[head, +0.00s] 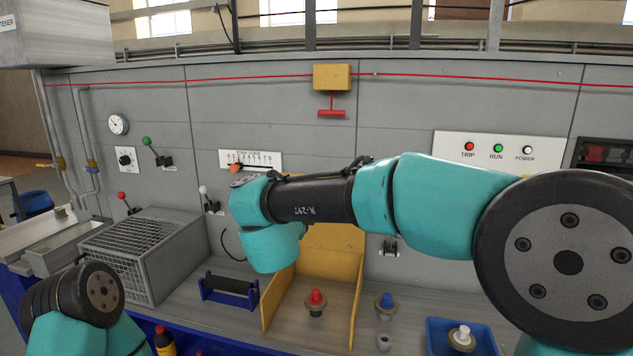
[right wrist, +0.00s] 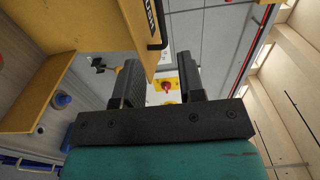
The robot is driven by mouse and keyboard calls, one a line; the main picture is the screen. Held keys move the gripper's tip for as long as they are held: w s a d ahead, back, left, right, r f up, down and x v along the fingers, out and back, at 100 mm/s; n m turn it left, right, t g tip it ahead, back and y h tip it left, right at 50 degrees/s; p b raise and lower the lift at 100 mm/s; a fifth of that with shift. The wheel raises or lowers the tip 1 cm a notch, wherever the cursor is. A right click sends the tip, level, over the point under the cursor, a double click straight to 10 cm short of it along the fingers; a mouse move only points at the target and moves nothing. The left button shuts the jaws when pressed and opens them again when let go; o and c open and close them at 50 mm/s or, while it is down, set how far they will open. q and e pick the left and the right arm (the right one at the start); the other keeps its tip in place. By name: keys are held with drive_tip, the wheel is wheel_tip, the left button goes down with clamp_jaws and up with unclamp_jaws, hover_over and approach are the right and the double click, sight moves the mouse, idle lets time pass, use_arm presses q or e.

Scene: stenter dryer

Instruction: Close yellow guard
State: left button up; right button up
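The yellow guard (head: 334,245) stands on the bench in the head view, with its side walls around a red knob (head: 316,299); my right arm covers its upper part. In the right wrist view a yellow guard panel (right wrist: 105,35) with dark lettering and a black handle (right wrist: 157,28) fills the upper left. My right gripper (right wrist: 160,88) is open, with nothing between its fingers. Its left finger is close to the panel's edge; I cannot tell whether they touch. The right gripper is hidden in the head view. My left gripper is out of view; only its arm shows at lower left.
A blue knob (head: 384,306) stands right of the guard, and a blue tray (head: 432,335) sits further right. A black roller in a blue stand (head: 230,289) and a grey mesh box (head: 150,250) are to the left. The grey panel rises behind.

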drive_tip(key=x, duration=1.3)
drive_tip(key=shift+w, duration=0.15)
clamp_jaws()
